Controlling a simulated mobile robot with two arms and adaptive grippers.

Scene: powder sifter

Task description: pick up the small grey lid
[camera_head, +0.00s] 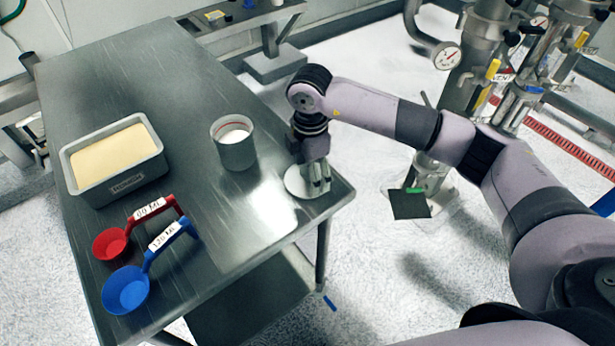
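The small grey lid (294,182) is a pale round disc lying at the right-hand corner of the metal table. My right gripper (319,185) points down right over the lid, its fingertips at or just above the lid's top. The fingers and wrist cover part of the lid, so any knob on it is hidden. I cannot tell whether the fingers touch or grip it. My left gripper is not in view.
On the metal table (200,95) stand a grey cup of white powder (237,153), a bin of yellowish powder (112,188), a red scoop (110,244) and a blue scoop (126,290). The table edge is close beside the lid. Steel machinery (480,60) stands behind right.

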